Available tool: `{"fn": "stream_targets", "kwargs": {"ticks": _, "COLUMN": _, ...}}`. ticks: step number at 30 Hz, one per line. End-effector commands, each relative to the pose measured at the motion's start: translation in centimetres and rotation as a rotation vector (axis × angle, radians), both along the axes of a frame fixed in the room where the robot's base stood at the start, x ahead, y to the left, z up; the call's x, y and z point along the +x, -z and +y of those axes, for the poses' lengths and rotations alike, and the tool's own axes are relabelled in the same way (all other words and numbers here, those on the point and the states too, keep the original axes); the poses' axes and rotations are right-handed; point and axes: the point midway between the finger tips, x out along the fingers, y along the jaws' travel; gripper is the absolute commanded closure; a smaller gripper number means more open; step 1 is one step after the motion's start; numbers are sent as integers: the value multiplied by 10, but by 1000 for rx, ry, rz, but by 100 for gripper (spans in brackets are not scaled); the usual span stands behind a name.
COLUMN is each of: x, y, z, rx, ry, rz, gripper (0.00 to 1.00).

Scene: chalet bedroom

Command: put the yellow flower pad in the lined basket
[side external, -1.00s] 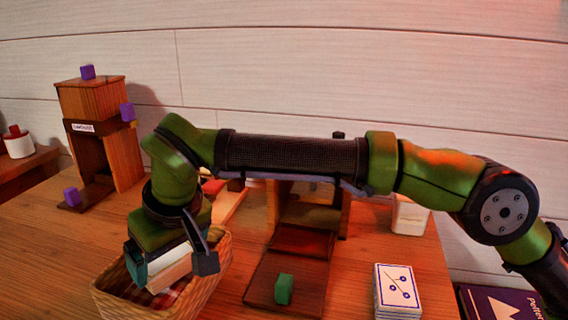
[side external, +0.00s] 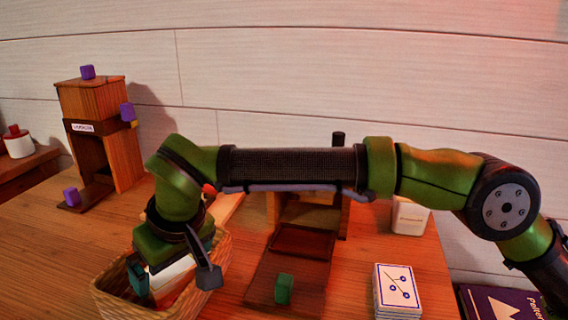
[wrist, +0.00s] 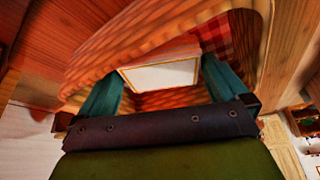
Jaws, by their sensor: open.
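The lined basket (side external: 217,262) is woven and tan, and stands at the front left of the table; its red checked lining shows in the wrist view (wrist: 214,32). The pad (wrist: 160,77) shows a pale face with a yellow edge inside the basket; no flower design can be made out. In the side view its pale block (side external: 172,277) is partly hidden by my gripper. My gripper (wrist: 162,72) reaches down into the basket, open, with its teal fingers on either side of the pad. Whether they touch it is unclear.
A wooden ramp structure with a green cube (side external: 284,288) stands right of the basket. A stack of white cards (side external: 397,291) and a dark book (side external: 505,303) lie farther right. A wooden tower with purple cubes (side external: 71,196) stands at the back left.

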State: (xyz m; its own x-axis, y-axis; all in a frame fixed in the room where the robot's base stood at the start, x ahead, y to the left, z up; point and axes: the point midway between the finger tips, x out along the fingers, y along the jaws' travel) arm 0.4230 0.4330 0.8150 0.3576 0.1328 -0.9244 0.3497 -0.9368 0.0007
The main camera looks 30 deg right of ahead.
Motion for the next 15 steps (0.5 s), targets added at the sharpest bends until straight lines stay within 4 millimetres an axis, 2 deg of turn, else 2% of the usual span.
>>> {"fn": "stream_targets", "kwargs": {"ticks": 9, "x": -23, "y": -61, "z": -8, "rx": 5, "ry": -1, "rz": -5, "gripper": 0}}
{"fn": "stream_targets", "kwargs": {"ticks": 15, "x": -36, "y": -93, "z": -12, "rx": 3, "ry": -2, "rz": -3, "gripper": 0}}
